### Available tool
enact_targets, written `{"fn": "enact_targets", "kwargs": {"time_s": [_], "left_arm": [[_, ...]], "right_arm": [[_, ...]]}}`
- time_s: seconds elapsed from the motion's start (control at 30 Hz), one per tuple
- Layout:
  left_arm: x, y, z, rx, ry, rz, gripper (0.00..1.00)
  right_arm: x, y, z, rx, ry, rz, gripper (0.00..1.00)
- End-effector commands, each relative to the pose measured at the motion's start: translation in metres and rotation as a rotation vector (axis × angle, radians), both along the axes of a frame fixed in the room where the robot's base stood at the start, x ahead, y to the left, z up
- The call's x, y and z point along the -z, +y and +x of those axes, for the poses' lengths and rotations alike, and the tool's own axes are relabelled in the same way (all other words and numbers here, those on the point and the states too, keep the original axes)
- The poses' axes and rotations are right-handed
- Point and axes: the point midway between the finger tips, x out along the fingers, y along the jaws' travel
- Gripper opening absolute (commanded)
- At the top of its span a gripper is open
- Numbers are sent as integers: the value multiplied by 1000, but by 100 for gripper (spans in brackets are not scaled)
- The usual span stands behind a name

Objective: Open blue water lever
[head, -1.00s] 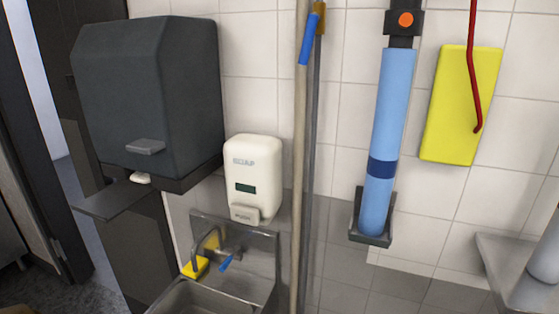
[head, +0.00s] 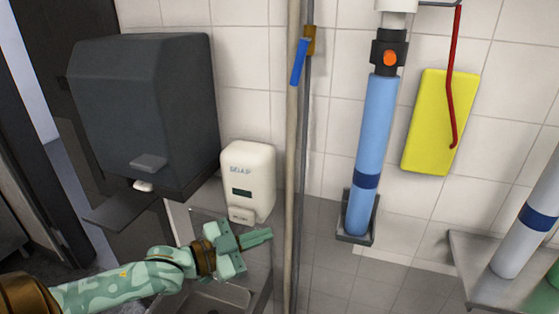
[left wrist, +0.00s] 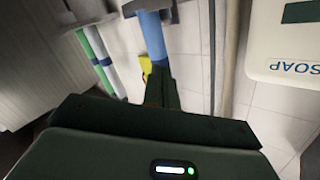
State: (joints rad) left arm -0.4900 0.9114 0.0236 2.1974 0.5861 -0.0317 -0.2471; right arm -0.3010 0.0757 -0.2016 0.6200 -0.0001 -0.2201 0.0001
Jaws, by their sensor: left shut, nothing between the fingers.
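A blue lever (head: 299,62) hangs at a slant on the brass valve (head: 308,39) of a thin vertical pipe on the tiled wall. My left gripper (head: 268,236) is shut and empty. It is in front of the sink (head: 212,298), below the soap dispenser and to the lower left of the lever on the pipe. Its fingers point right, towards the pipes. The small blue tap lever above the sink, visible earlier, is hidden behind my gripper. The left wrist view shows my closed fingers (left wrist: 158,82) with no lever between them. My right gripper is out of view.
The white soap dispenser (head: 248,178) and dark towel box (head: 145,110) are on the wall at left. A beige pole (head: 292,150) stands by the thin pipe. A blue cylinder (head: 372,130), red hose (head: 451,100) and yellow board (head: 424,140) are at right.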

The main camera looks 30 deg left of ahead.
Motion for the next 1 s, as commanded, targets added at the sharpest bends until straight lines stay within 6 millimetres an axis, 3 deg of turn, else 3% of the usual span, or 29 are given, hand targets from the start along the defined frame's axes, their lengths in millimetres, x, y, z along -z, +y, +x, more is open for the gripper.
{"fn": "enact_targets", "kwargs": {"time_s": [0.1,0.2,0.3,0.4,0.57,0.9,1.0], "left_arm": [[-79,30,22,68,-186,-183,0],[-143,56,33,92,-331,-333,0],[-193,77,39,102,-441,-443,0],[-222,90,41,104,-508,-512,0],[-235,96,43,103,-542,-545,0],[-248,86,58,108,-545,-546,0],[-258,84,65,104,-547,-546,0]], "right_arm": [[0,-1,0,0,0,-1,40],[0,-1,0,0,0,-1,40],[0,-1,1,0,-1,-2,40],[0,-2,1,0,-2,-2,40],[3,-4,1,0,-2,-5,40],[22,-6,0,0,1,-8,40],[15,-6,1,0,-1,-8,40]]}}
